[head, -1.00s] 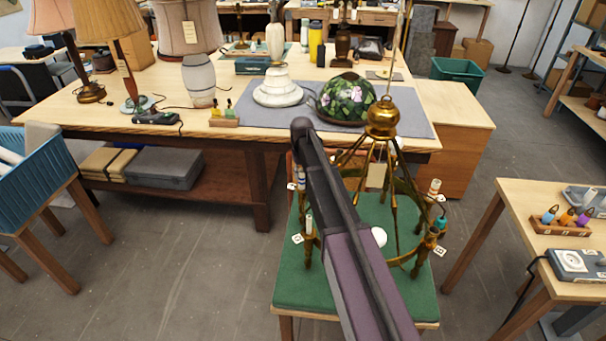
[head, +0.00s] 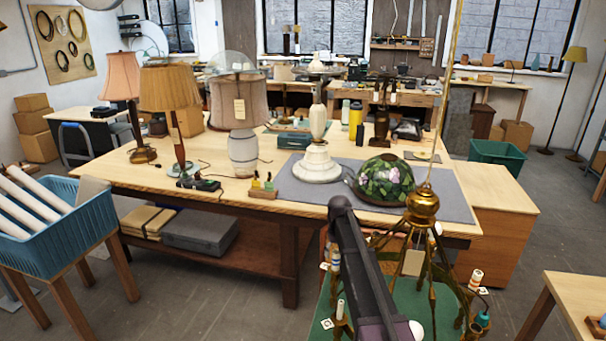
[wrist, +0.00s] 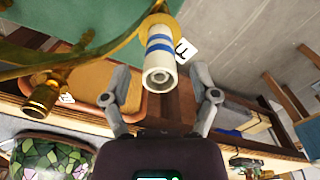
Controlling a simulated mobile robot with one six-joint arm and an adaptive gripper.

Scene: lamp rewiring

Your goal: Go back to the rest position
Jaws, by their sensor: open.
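The brass chandelier (head: 421,205) hangs over a green-topped stand (head: 408,300) in the head view. My dark arm crosses in front of it and hides part of its ring. My gripper (wrist: 162,74) is open in the wrist view, with its two fingers spread. A white candle sleeve with blue bands (wrist: 160,45) shows between the fingers, its open end towards the camera. The fingers look apart from it, with nothing held. A tag (wrist: 185,49) sits beside the sleeve. In the head view I cannot see the fingers.
The wooden workbench (head: 130,180) behind carries lamps, a floral glass shade (head: 386,178) on a grey mat and small tools. A blue crate (head: 60,238) stands at left, and a side table (head: 575,290) at right. Open floor shows at lower left.

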